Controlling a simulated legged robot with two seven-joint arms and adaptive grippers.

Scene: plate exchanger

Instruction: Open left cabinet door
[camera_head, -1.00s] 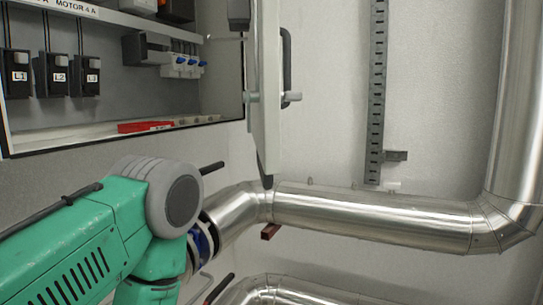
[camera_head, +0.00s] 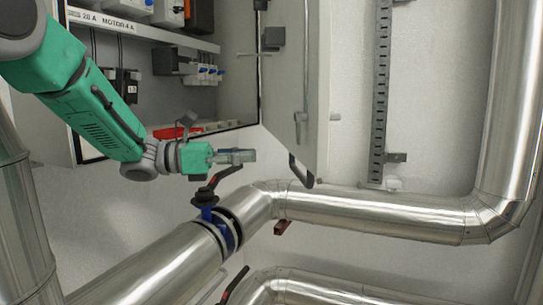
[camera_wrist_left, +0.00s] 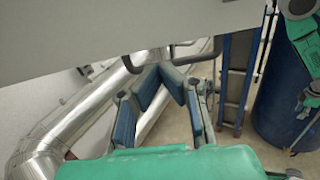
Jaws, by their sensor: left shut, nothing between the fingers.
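The cabinet (camera_head: 235,45) stands open at the upper left of the head view, with electrical parts inside. My left gripper (camera_head: 252,155) is shut and empty, below the cabinet's lower edge and left of the door's lower part. In the left wrist view its blue-padded fingers (camera_wrist_left: 160,68) meet at the tips, just under a grey panel (camera_wrist_left: 130,35), likely the door. Contact with it cannot be told. Part of my right arm (camera_wrist_left: 302,35) shows there; its gripper is unclear.
A shiny pipe (camera_head: 380,215) runs below the door, with a blue valve (camera_head: 228,228) and its red-black lever close under my left gripper. A slotted rail (camera_head: 381,90) is on the wall at right. A blue barrel (camera_wrist_left: 285,100) stands in the left wrist view.

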